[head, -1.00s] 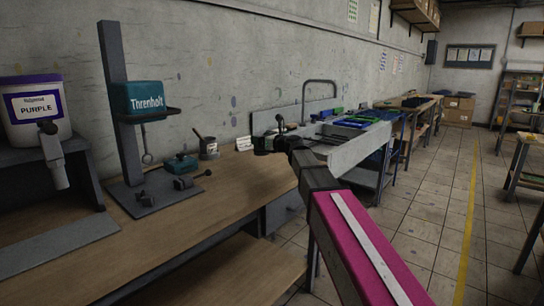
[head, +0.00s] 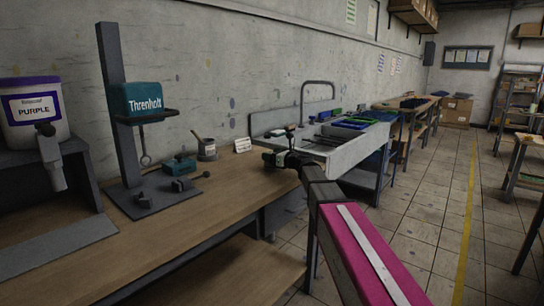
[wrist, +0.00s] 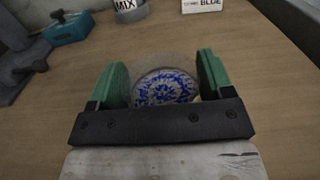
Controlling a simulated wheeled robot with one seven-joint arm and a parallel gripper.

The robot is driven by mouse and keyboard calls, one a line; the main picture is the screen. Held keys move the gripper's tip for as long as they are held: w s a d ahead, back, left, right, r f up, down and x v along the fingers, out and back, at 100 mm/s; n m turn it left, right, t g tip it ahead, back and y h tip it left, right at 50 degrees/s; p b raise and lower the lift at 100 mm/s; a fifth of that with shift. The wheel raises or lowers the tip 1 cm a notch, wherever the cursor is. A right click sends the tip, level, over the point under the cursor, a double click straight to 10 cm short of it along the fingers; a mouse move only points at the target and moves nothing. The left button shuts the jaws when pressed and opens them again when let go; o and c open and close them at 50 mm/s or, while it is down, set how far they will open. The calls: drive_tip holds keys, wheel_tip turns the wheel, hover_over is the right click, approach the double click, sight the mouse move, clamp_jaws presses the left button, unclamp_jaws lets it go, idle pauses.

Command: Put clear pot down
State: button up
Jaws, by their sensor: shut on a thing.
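The clear pot (wrist: 165,87) shows in the wrist view between the two green fingers of my gripper (wrist: 164,80). It is round and see-through, with blue-and-white mottled contents. The fingers are shut on it from both sides, and the dark palm bar hides its near edge. It is over the wooden bench top (wrist: 250,100); I cannot tell whether it touches the wood. In the head view my gripper (head: 272,158) is small, at the right end of the bench, and the pot is too small to make out there.
A grey MIX pot (head: 207,149) with a stick and a white BLUE card (head: 243,145) stand just beyond my gripper. A teal tool (head: 180,165) and the Threnholt stand (head: 146,200) are to the left. A sink (head: 345,150) is to the right. The bench front is clear.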

drive_tip(key=shift+f, duration=0.1)
drive_tip(key=o, duration=1.1)
drive_tip(key=v, duration=1.2)
